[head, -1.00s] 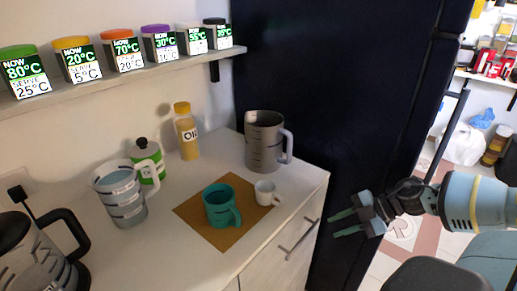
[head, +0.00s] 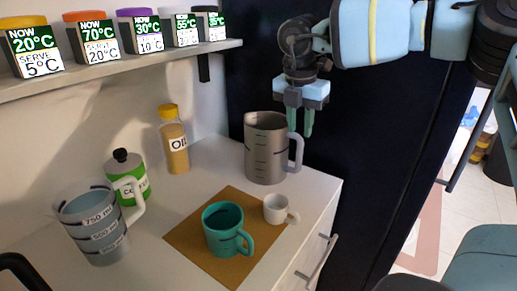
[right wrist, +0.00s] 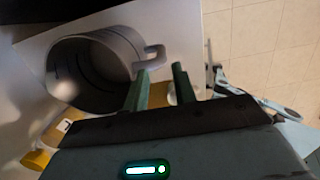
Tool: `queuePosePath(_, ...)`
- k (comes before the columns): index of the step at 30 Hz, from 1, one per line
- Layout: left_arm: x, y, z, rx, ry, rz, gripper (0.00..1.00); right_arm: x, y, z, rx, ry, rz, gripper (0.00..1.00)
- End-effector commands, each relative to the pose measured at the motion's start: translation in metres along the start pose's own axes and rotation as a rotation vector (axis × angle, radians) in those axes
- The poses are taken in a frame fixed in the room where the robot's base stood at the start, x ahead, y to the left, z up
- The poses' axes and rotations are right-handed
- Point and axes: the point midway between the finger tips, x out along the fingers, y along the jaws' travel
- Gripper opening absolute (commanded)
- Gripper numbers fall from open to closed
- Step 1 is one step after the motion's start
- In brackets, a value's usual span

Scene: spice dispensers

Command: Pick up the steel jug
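The steel jug (head: 264,150) stands upright at the back right corner of the counter, its handle (head: 298,150) pointing right. My right gripper (head: 300,130) points down just above the handle, with its green fingers apart and nothing gripped between them. In the right wrist view the jug (right wrist: 90,75) shows from above with its open mouth, and its handle (right wrist: 153,56) lies just ahead of the fingertips of my right gripper (right wrist: 162,73). I cannot tell whether a fingertip touches the handle. My left gripper is not in view.
A teal mug (head: 222,228) and a small white cup (head: 275,209) stand on a brown mat (head: 185,236) in front of the jug. An oil bottle (head: 176,145), a green-banded container (head: 130,175) and a measuring jug (head: 95,225) stand left. A dark panel (head: 350,150) rises close behind.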

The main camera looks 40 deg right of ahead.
Motion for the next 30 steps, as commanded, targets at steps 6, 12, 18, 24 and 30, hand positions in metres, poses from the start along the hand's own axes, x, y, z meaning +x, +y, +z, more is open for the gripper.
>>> queuePosePath(6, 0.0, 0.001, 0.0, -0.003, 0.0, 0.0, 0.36, 0.001, 0.0, 0.0, -0.001, 0.002, 0.002, 0.27)
queuePosePath(12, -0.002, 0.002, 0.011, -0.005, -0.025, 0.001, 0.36, 0.019, 0.0, 0.0, -0.002, 0.004, -0.001, 0.27)
queuePosePath(18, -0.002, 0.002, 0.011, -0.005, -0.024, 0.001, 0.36, 0.027, 0.001, 0.0, -0.001, 0.003, 0.003, 0.27)
queuePosePath(24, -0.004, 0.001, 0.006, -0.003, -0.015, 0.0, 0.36, 0.046, 0.002, 0.0, -0.001, 0.006, -0.001, 0.27)
queuePosePath(30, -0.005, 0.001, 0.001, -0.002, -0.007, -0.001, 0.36, 0.071, 0.003, 0.001, -0.001, 0.005, 0.001, 0.27)
